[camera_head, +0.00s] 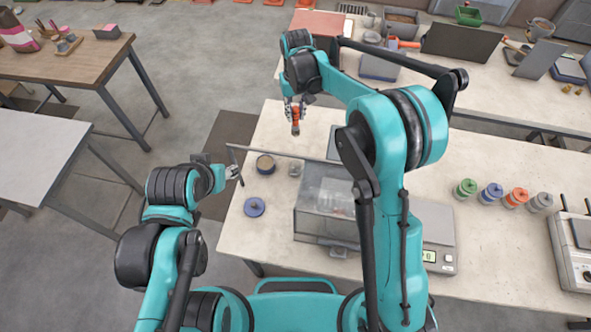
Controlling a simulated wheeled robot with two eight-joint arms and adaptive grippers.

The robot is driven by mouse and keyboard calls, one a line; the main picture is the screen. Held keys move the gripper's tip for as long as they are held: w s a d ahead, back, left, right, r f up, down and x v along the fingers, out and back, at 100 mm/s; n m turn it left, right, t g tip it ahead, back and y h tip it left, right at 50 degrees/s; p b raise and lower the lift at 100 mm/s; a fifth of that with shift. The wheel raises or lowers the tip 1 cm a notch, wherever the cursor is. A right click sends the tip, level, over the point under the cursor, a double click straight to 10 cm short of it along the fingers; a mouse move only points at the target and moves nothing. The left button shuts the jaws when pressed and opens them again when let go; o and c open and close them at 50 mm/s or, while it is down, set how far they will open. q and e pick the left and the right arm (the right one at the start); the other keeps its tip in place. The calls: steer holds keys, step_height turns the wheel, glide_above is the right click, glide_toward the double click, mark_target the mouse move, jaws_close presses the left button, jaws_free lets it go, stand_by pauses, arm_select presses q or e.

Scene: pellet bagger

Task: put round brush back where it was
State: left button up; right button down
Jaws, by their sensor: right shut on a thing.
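My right gripper (295,103) is shut on a small orange-red thing (295,126) and holds it upright near the far left part of the pale bench (480,250). I take this thing to be the round brush; its bristles cannot be made out. My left gripper (236,173) is at the bench's left edge, beside a round tin (265,164) and the end of a thin grey bar. Its fingers are too small and overlapped to tell open from shut.
A clear box on a scale (325,208) stands mid-bench, partly behind my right arm. A blue lid (254,207) lies left of it. Several capped jars (466,188) stand at right. Another bench behind holds bins and tools. A wooden table (70,62) stands at far left.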

step_height(320, 180, down, 28)
steer(key=b, duration=1.8)
steer(key=shift+w+b, duration=0.3)
steer(key=shift+w, duration=0.05)
steer(key=shift+r, duration=0.1)
steer(key=c, duration=1.3)
jaws_free()
steer(key=shift+c, duration=0.2)
